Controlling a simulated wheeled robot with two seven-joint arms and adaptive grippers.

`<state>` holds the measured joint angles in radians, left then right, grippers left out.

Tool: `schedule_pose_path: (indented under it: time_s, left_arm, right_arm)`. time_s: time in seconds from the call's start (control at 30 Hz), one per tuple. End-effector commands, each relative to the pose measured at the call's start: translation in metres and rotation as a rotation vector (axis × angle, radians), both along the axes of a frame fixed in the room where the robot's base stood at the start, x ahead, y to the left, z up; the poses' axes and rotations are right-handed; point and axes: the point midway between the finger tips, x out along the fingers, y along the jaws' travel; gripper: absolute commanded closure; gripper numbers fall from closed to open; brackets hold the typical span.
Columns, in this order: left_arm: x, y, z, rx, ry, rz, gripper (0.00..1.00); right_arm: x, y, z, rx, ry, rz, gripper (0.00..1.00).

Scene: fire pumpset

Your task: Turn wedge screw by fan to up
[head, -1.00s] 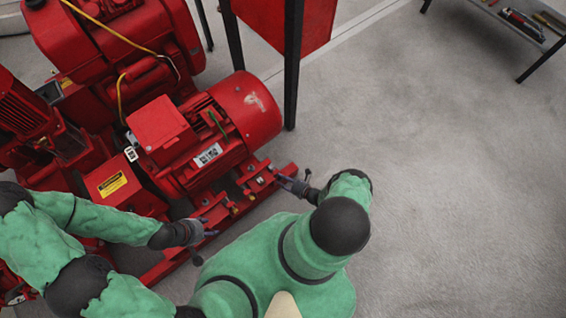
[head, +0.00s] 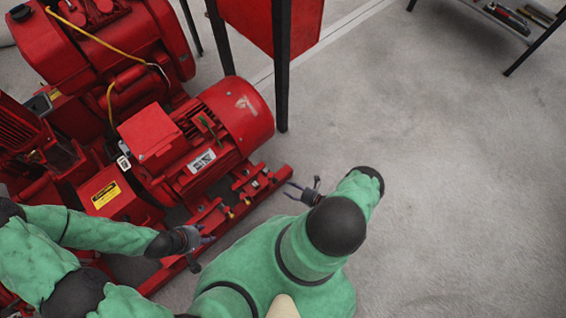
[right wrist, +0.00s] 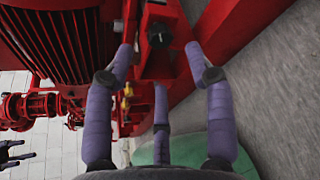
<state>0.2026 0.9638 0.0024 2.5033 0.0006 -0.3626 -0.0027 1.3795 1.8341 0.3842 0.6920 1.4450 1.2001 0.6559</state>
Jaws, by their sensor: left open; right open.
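The red motor (head: 240,112) with its rounded fan-cover end sits on a red base rail (head: 278,178). Small screws show on the rail near the fan end (head: 256,184), too small to tell which is the wedge screw. In the right wrist view, a dark bolt head (right wrist: 158,38) stands on a red bracket, and a yellow fitting (right wrist: 127,98) is lower left. My right gripper (head: 291,190) is open and empty, just right of the rail's end and apart from it. Its fingers (right wrist: 165,75) frame the bracket. My left gripper (head: 207,239) is open beside the rail, further down-left.
A red panel on dark posts (head: 283,70) stands behind the motor's fan end. More red pump machinery (head: 75,65) fills the left. A low table with tools (head: 510,20) is at the top right. The grey floor on the right is clear.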

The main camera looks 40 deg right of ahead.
Motion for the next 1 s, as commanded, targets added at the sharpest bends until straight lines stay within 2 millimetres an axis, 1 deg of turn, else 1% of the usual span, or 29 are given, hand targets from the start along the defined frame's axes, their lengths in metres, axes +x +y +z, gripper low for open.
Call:
schedule_pose_path:
  time_s: [0.03, 0.1, 0.2, 0.3, 0.43, 0.77, 0.87, 1.0]
  left_arm:
    - [0.000, 0.000, 0.000, 0.000, 0.000, 0.000, 0.48]
    - [0.000, 0.000, 0.000, 0.000, 0.000, 0.000, 0.48]
    - [0.000, 0.000, 0.000, 0.000, 0.000, 0.000, 0.48]
    - [0.000, 0.000, 0.000, 0.000, 0.000, 0.000, 0.48]
    - [0.000, 0.000, 0.000, 0.000, 0.000, 0.000, 0.48]
    - [0.000, 0.000, 0.001, 0.000, 0.000, 0.000, 0.48]
    - [0.000, 0.000, 0.006, 0.000, 0.000, 0.000, 0.48]
    - [0.000, 0.000, 0.016, 0.000, 0.000, 0.000, 0.48]
  right_arm:
    - [-0.009, -0.005, 0.003, -0.001, 0.001, -0.004, 0.45]
    - [-0.019, -0.008, 0.006, -0.001, 0.000, -0.003, 0.45]
    - [-0.029, -0.011, 0.009, -0.001, 0.000, -0.002, 0.45]
    - [-0.035, -0.013, 0.011, 0.000, 0.000, -0.001, 0.45]
    - [-0.038, -0.014, 0.012, -0.001, -0.001, 0.000, 0.45]
    - [-0.037, -0.013, 0.013, -0.016, -0.005, -0.002, 0.45]
    - [-0.035, -0.008, 0.015, -0.078, -0.023, -0.007, 0.45]
    - [-0.031, 0.002, 0.019, -0.260, -0.059, -0.022, 0.45]
